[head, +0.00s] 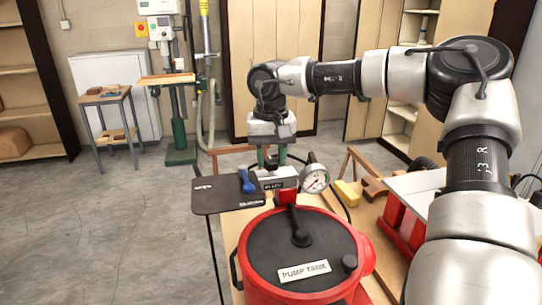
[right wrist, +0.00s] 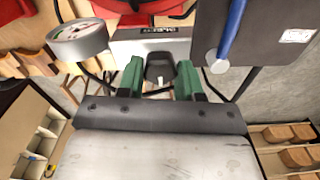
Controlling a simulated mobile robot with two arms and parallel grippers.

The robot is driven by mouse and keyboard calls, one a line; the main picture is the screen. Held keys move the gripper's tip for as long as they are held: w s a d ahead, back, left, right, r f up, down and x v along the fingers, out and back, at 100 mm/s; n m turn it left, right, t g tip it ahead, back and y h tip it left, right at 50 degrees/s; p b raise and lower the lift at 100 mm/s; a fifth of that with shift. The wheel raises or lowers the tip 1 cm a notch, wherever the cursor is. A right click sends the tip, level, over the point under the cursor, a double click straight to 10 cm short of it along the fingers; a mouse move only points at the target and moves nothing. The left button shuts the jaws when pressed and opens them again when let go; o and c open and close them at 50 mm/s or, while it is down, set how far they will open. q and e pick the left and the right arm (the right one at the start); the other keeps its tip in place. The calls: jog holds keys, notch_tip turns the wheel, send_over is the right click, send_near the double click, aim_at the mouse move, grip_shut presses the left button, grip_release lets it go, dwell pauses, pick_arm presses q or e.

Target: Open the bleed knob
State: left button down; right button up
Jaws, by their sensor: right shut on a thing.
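The pump tank (head: 300,250) is red with a dark lid and stands at the front of the work table. Behind it is a grey valve block (head: 272,178) with a dark label, which also shows at the top of the right wrist view (right wrist: 175,48). A dark knob (right wrist: 160,68), apparently the bleed knob, is on the near side of the block in that view. My right gripper (head: 272,158) comes down from above with green fingers, one on each side of the knob, and is shut on it. In the head view the knob is mostly hidden. My left gripper is not in view.
A round gauge (head: 315,178) is close right of the block. A blue lever (head: 247,182) is close left, over a dark panel (head: 210,194). Wood pieces (head: 374,187) and a yellow block (head: 347,194) lie to the right. The floor at left is clear.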

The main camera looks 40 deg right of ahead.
aim_at(271, 159)
jog(key=shift+r, duration=0.1)
jog(key=o, duration=0.9)
notch_tip(271, 159, up, 11)
jog(key=shift+f+b, duration=0.15)
jog(key=shift+b, duration=0.65)
